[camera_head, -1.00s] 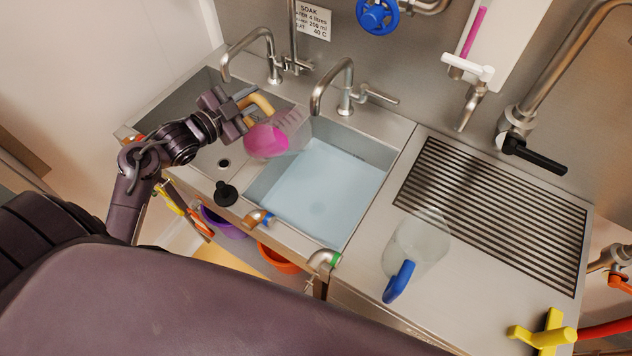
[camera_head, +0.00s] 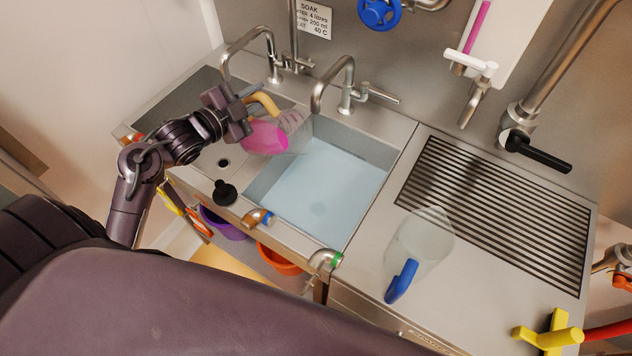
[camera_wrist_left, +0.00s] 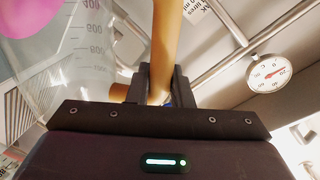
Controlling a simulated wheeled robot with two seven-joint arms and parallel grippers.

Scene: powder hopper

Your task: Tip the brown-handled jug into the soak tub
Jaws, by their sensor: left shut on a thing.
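My left gripper (camera_head: 247,103) is shut on the tan-brown handle of a clear jug (camera_head: 297,128) holding pink liquid (camera_head: 265,137). The jug is tilted, its mouth end towards the soak tub (camera_head: 262,187), over the tub's back left corner. No stream of pink shows leaving it. The tub holds pale blue water (camera_head: 325,195) with no pink in it. In the left wrist view, the brown handle (camera_wrist_left: 166,45) stands between the fingers, and the jug's graduated wall (camera_wrist_left: 85,50) with pink liquid (camera_wrist_left: 30,15) fills the upper left. My right gripper is out of view.
A blue-handled clear jug (camera_head: 418,243) stands on the steel top right of the tub, beside a drain grille (camera_head: 500,210). A bent tap (camera_head: 345,80) rises behind the tub. A black plug (camera_head: 225,193) sits left of it. A dial (camera_wrist_left: 268,72) shows in the wrist view.

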